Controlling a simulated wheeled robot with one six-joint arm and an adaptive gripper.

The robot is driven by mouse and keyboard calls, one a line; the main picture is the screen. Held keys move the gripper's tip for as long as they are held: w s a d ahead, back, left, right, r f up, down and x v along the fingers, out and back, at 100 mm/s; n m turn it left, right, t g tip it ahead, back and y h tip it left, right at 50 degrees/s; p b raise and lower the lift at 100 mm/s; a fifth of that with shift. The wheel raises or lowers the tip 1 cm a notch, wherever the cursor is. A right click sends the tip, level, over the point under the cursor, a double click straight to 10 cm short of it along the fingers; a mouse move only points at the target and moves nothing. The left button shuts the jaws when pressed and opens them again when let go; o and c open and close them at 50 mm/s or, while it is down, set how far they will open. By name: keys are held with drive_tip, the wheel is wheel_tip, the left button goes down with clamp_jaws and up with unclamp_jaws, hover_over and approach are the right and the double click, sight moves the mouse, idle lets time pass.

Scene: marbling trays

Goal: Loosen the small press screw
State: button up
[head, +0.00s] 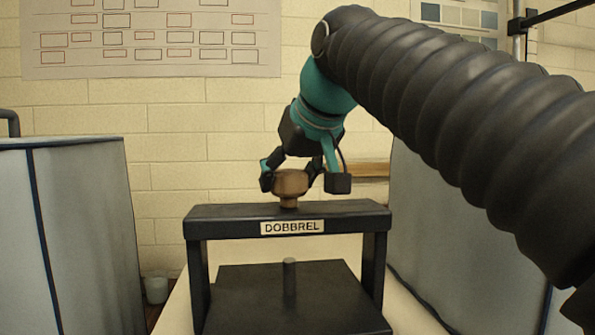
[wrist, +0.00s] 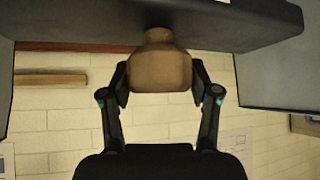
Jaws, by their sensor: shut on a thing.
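The small press (head: 210,216) is a black frame with a crossbar labelled DOBBREL, standing on a pale table in the head view. Its screw has a brown knob (head: 290,183) on top of the crossbar, and a dark shaft (head: 289,278) shows below, down to the black plate (head: 250,300). My gripper (head: 292,182) is shut on the knob from above. In the wrist view my gripper (wrist: 160,78) has one finger on each side of the brown knob (wrist: 160,62), and the dark crossbar (wrist: 215,25) lies beyond it.
A large grey tank (head: 85,230) stands at the left. Another grey tank (head: 425,220) stands at the right behind my arm. A small white cup (head: 156,290) sits low at the left. A wooden strip (head: 360,170) runs along the brick wall.

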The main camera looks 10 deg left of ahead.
drive_tip(key=shift+n+g+y+p, duration=0.55)
drive_tip(key=shift+n+y, duration=0.25)
drive_tip(key=shift+n, duration=0.4)
drive_tip(key=shift+f, duration=0.1)
drive_tip(key=o, duration=1.2)
drive_tip(key=v, duration=1.2)
drive_tip(key=shift+w, duration=0.1)
